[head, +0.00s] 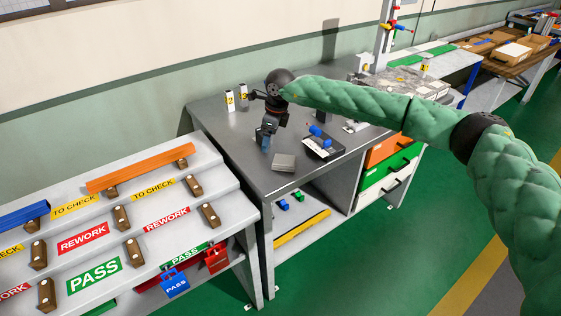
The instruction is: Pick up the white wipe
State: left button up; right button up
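A small pale grey-white flat piece (284,162) lies on the grey metal workbench near its front edge; it may be the white wipe, but it is too small to be sure. My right arm, in a green quilted sleeve, reaches in from the right over the bench. My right gripper (265,139) points down above the bench, to the left of and behind the pale piece, apart from it. Its fingers are dark and small, with a bluish part at the tips; I cannot tell whether they are open or hold something. My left gripper is not in view.
On the workbench (225,135) stand two numbered white-and-black holders (230,101) at the back and a black device with blue parts (322,145) to the right. A stepped rack (200,240) with an orange profile (140,168) stands at left. Green floor lies in front.

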aim_at(283, 159)
jog(key=d+h, duration=0.1)
jog(key=s+d, duration=0.1)
jog(key=d, duration=0.1)
jog(key=shift+s+f+g+h, duration=0.1)
jog(key=shift+g+h, duration=0.2)
jog(key=shift+h, duration=0.1)
jog(key=shift+s+d+n, duration=0.2)
jog(key=shift+d+n, duration=0.1)
jog(key=shift+f, duration=0.2)
jog(key=shift+f+p, duration=0.65)
jog(key=shift+f, duration=0.45)
jog(key=shift+d+f+p, duration=0.15)
jog(key=shift+f+p, duration=0.1)
jog(key=shift+p, duration=0.1)
jog(key=f+p, duration=0.3)
jog(key=shift+s+d+f, duration=0.1)
jog(key=shift+d+f, duration=0.15)
jog(key=shift+f, duration=0.65)
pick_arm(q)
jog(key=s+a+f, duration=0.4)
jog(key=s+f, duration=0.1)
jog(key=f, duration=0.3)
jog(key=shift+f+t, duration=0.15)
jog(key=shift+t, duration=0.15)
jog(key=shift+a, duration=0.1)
pick_arm(e)
jog(key=shift+c, duration=0.2)
